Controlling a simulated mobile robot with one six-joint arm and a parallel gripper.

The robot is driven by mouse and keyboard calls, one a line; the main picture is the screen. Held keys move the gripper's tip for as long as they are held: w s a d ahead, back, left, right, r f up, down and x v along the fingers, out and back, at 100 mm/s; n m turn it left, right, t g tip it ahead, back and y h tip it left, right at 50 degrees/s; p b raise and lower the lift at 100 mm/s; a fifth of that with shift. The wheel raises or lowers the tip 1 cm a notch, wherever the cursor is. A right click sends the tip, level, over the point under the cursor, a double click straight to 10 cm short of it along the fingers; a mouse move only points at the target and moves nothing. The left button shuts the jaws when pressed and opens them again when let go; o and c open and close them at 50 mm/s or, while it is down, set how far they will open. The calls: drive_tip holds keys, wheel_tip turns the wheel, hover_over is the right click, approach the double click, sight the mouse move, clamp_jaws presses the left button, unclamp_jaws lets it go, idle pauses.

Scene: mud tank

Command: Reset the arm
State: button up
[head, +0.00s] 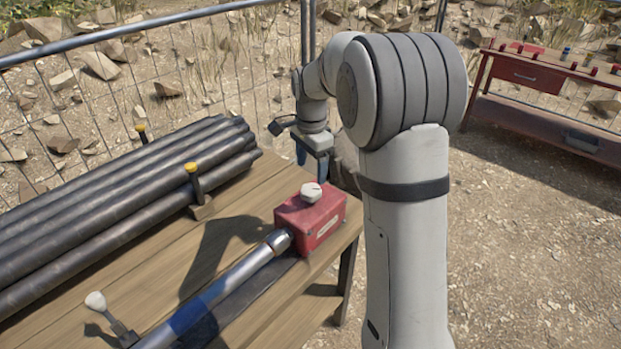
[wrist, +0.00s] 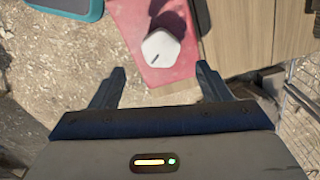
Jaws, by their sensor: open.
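My gripper (head: 309,157) hangs fingers-down at the back right of the wooden table, beyond the red box, partly hidden by my arm in the head view. In the wrist view my gripper (wrist: 161,88) has its two dark fingers spread wide with nothing between them. The red box (head: 322,222) has a white knob (head: 311,192) on top and a metal pipe end at its left side. In the wrist view the red box (wrist: 125,15) and its white knob (wrist: 161,49) lie ahead of the fingertips, apart from them.
Several dark pipes (head: 110,200) lie stacked on the table (head: 235,215), held by yellow-topped stops. A blue-and-silver pipe (head: 215,295) runs to the box; a white-knobbed lever (head: 97,302) stands at front left. A wire fence runs behind. A red workbench (head: 530,75) stands back right; gravel between is clear.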

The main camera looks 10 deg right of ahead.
drive_tip(key=shift+r, duration=0.55)
drive_tip(key=s+r+n+t, duration=0.2)
drive_tip(key=s+n, duration=1.1)
drive_tip(key=s, duration=1.5)
drive_tip(key=shift+s+n+t, duration=0.2)
drive_tip(key=shift+n+t, duration=0.2)
drive_tip(key=shift+t, duration=0.1)
drive_tip(key=shift+a, duration=0.1)
